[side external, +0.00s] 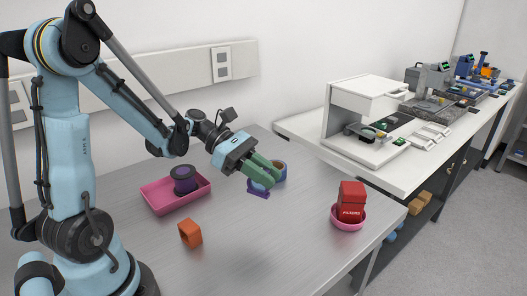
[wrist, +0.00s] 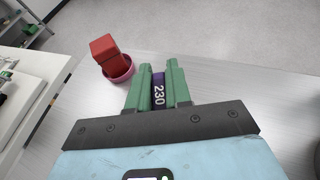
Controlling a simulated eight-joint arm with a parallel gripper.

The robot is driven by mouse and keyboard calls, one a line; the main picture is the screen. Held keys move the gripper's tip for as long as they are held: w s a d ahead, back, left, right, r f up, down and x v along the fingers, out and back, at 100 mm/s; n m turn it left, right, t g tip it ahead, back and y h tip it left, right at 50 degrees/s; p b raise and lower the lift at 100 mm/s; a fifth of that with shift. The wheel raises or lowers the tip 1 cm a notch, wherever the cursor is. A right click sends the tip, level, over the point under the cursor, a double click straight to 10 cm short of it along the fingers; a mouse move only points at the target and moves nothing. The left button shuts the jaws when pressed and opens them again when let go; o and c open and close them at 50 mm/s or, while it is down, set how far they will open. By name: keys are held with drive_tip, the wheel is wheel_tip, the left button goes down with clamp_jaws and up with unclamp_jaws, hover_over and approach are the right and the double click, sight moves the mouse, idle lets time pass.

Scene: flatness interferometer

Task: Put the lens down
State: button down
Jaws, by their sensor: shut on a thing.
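My gripper (side external: 268,176) has green fingers and is shut on a purple lens. In the wrist view the lens (wrist: 159,92) shows as a narrow purple band marked 230 between the fingers (wrist: 159,71). In the side view a purple part (side external: 258,189) shows just below the fingers, over the grey metal table (side external: 232,255). The fingers hide most of it. I cannot tell whether it touches the table. A blue ring-shaped thing (side external: 280,170) with a brownish inside shows just behind the fingertips, partly hidden.
A pink tray (side external: 160,200) holds a dark purple cylinder (side external: 184,179). An orange block (side external: 190,233) lies in front of it. A red box (side external: 351,198) stands in a pink bowl (side external: 347,223) at right. A white bench (side external: 300,128) with instruments stands behind. The table's front middle is clear.

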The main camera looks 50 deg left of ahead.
drive_tip(key=shift+w+a+f, duration=0.5)
drive_tip(key=shift+a+f, duration=1.2)
drive_tip(key=shift+f, duration=0.05)
drive_tip(key=shift+w+a+f, duration=0.55)
drive_tip(key=shift+a+f, duration=1.15)
drive_tip(key=shift+f, duration=0.05)
drive_tip(key=shift+w+a+f, duration=0.5)
drive_tip(key=shift+a+f, duration=1.2)
drive_tip(key=shift+f, duration=0.05)
drive_tip(key=c, duration=1.1)
unclamp_jaws()
drive_tip(key=shift+f, duration=0.1)
drive_tip(key=shift+o, duration=0.2)
